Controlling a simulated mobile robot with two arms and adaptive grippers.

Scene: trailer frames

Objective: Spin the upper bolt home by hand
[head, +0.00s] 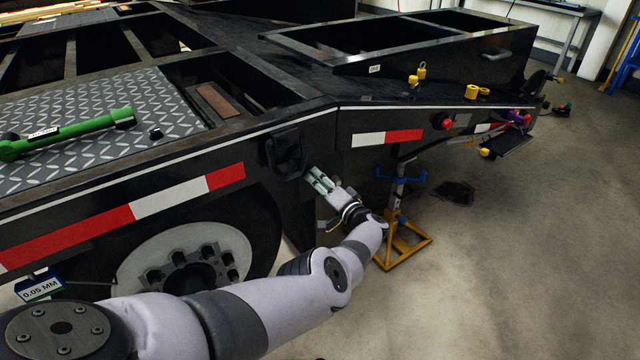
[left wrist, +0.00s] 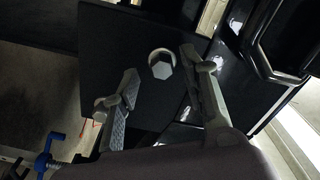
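My left gripper (head: 318,180) reaches in from the left to a dark plate under the trailer's side rail, below a black bracket. In the left wrist view the same gripper (left wrist: 159,72) is open, its two fingers apart. A pale hex bolt head (left wrist: 162,70) with a light round rim shows between the fingers against the dark plate (left wrist: 110,45). The fingers appear on either side of the bolt, and I see no contact. How far the bolt is in cannot be told. Only one bolt shows there, and none is clear in the head view. My right gripper is out of view.
The trailer frame (head: 300,118) fills the left and middle. A green torque wrench (head: 70,132) lies on its tread plate. A wheel hub (head: 190,265) is left of my gripper; an orange-footed jack stand (head: 405,245) is at right. The floor at right is mostly clear.

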